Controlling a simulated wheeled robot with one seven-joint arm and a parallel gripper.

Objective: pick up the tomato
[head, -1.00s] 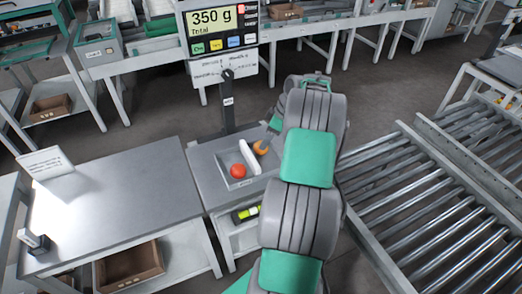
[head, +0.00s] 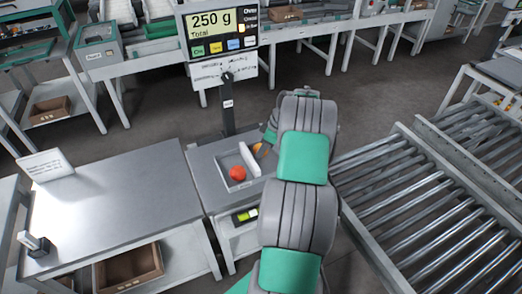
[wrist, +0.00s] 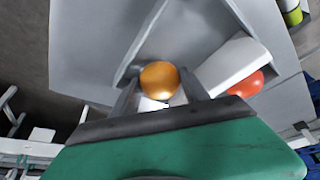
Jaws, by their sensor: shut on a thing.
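An orange-yellow tomato (wrist: 159,79) sits between the two fingers of my gripper (wrist: 157,96) in the wrist view. My gripper is shut on it. In the head view this tomato (head: 263,150) is mostly hidden behind my gripper and arm, at the right of the weighing tray (head: 221,165). A red tomato (head: 237,174) lies in the tray, left of a white divider (head: 248,158). It also shows in the wrist view (wrist: 248,84), partly hidden by the divider, apart from my fingers. The scale display (head: 212,22) reads 250 g.
A roller conveyor (head: 425,220) runs at the right. The display's post (head: 227,105) rises behind the tray. A brown box (head: 130,270) sits on the shelf below the table.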

